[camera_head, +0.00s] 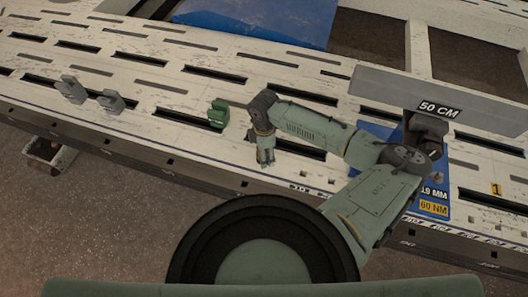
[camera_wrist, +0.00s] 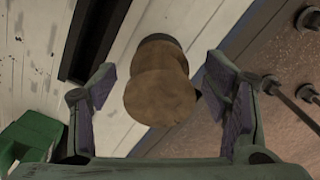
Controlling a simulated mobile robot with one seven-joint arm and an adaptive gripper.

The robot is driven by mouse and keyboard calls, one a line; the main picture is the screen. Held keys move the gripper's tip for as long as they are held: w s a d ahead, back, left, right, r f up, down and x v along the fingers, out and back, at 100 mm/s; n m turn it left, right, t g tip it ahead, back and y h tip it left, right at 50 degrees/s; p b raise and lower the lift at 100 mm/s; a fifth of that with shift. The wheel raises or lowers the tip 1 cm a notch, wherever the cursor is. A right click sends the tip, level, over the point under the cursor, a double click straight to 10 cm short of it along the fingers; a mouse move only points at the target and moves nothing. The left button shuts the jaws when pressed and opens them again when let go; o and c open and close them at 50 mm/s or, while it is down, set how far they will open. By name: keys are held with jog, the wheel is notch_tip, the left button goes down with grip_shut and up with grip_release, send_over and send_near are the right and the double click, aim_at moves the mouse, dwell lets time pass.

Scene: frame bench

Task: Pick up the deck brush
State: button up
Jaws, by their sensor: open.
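My gripper (camera_head: 265,157) is low over the front part of the slotted white bench, pointing down. In the wrist view my gripper (camera_wrist: 161,80) is open, with one finger on each side of a brown, rounded, two-lobed thing with a dark end at the top. This thing, which may be the deck brush (camera_wrist: 160,95), lies between the fingers with a gap showing on the left; on the right it comes close to the finger, and I cannot tell whether they touch. In the head view I cannot make it out; the gripper seems to hide it.
A green block (camera_head: 217,114) stands on the bench (camera_head: 180,125) left of my gripper; it also shows in the wrist view (camera_wrist: 35,135). Two grey fittings (camera_head: 90,95) stand farther left. A blue sheet (camera_head: 260,20) lies behind. The bench's front edge is close by.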

notch_tip(320, 180, down, 2)
jog(key=shift+f, duration=0.1)
jog(key=c, duration=1.4)
